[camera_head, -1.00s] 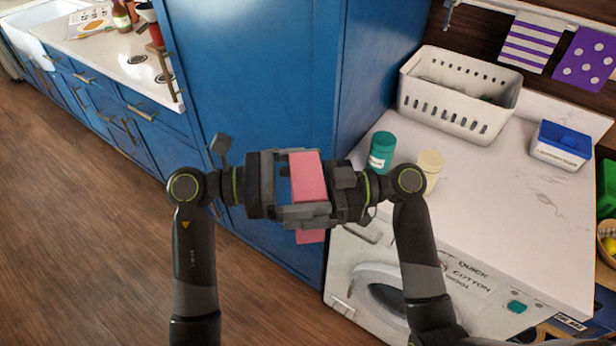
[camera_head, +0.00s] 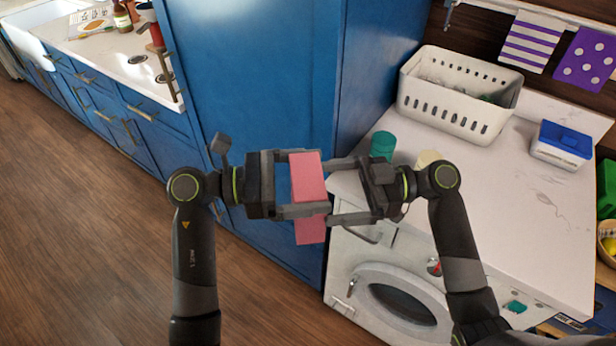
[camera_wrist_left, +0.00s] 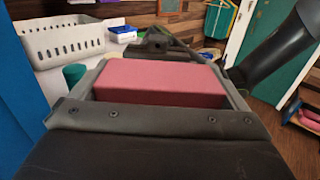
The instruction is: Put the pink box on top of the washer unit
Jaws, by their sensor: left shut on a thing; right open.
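The pink box (camera_head: 308,178) is held in the air in front of the blue cabinet, left of the washer unit. My left gripper (camera_head: 308,187) is shut on it, and the box fills the space between the jaws in the left wrist view (camera_wrist_left: 158,80). My right gripper (camera_head: 345,190) is open and empty, facing the box from the right; its jaws are apart with the tips close to the box. The washer unit (camera_head: 545,215) stands at the right with a white top and a round door below. My right arm hides part of its front.
On the washer top stand a white perforated basket (camera_head: 455,110) at the back, a lidded tub with a blue lid (camera_head: 562,145), a teal jar (camera_head: 383,145) and a cream jar (camera_head: 428,158). The middle and right front of the top are clear. A tall blue cabinet (camera_head: 250,80) stands behind my grippers.

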